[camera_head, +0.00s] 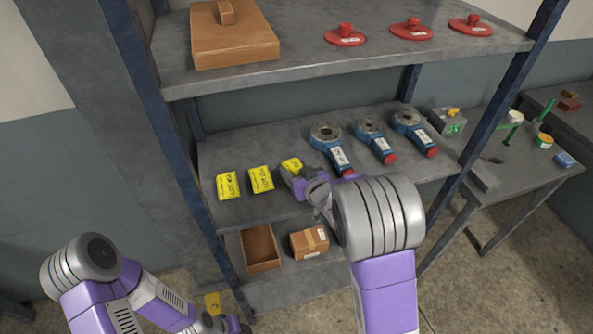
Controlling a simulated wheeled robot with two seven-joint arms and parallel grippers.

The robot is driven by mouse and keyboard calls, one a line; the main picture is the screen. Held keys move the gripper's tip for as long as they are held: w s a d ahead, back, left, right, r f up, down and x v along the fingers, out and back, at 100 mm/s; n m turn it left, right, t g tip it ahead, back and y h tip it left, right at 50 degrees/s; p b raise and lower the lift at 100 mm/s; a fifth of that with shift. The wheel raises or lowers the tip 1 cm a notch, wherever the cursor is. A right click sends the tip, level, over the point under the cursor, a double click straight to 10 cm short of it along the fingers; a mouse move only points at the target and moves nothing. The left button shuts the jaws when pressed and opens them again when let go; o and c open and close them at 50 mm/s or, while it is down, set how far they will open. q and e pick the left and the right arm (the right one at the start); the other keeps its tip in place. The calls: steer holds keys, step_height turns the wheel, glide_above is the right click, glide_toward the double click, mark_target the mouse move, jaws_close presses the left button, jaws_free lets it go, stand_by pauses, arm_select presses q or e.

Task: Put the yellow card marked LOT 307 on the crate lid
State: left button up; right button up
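Three yellow cards with dark print lie in a row on the middle shelf: a left card (228,185), a middle card (261,179) and a right card (291,164). The print is too small to read, so I cannot tell which is LOT 307. My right gripper (291,176) is at the right card and partly covers it; whether it grips the card is unclear. A brown wooden lid with a block handle (235,42) lies on the top shelf. My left gripper (232,325) is low at the bottom edge, beside a yellow piece (212,302); its fingers are unclear.
Three red knobbed discs (411,31) sit on the top shelf. Blue tools (370,138) lie right of the cards. Below are an open brown crate (259,264) and a cardboard box (309,242). Dark blue rack posts (165,130) flank the shelves.

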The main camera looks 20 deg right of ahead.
steer(key=o, duration=0.4)
